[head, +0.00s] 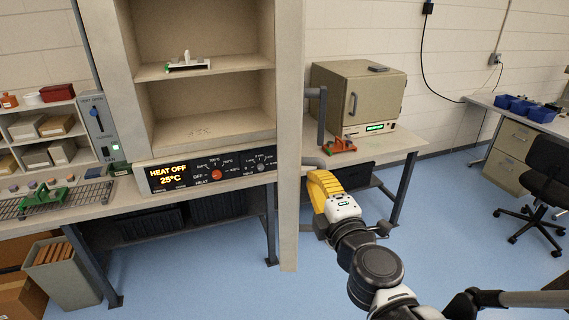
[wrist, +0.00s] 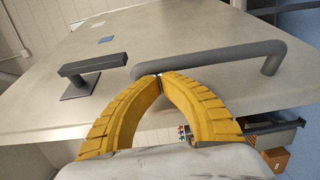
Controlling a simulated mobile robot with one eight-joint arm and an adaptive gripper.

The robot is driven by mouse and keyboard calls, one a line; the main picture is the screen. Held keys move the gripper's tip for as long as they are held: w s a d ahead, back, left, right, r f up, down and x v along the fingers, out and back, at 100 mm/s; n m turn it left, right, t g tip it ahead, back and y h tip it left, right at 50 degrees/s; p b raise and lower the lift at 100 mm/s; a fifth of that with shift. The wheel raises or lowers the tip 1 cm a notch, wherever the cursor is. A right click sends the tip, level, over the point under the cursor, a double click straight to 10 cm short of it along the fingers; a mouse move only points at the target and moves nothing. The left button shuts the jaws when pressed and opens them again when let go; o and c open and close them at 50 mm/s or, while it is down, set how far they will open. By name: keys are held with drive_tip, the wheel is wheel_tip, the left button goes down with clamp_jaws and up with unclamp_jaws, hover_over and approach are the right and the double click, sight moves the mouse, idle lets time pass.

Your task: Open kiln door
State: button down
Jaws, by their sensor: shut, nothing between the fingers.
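The kiln (head: 205,115) is a tall beige cabinet whose shelved inside shows in the head view. Its door (head: 291,130) stands swung out, nearly edge-on, on the right side of the opening. On the door's outer face are a grey lever (head: 321,118) and a grey bar handle (head: 313,162), partly hidden by my gripper. The wrist view shows the bar handle (wrist: 225,58) and the lever (wrist: 90,65) on the door face (wrist: 180,30). My gripper (wrist: 160,78) has its yellow fingers shut and empty, tips together beside the handle's near end; I cannot tell whether they touch it.
The control panel (head: 205,172) reads HEAT OFF, 25°C. A small white item (head: 187,62) lies on the upper shelf. A closed beige oven (head: 358,96) and an orange-red clamp-like tool (head: 339,146) stand on the bench behind the door. Blue floor (head: 480,230) is open at right, before a black chair.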

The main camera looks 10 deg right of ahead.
drive_tip(key=w+d+b, duration=0.2)
drive_tip(key=d, duration=1.7)
drive_tip(key=w+d+b, duration=0.2)
drive_tip(key=d, duration=1.6)
drive_tip(key=shift+w+d, duration=0.3)
drive_tip(key=shift+d, duration=0.05)
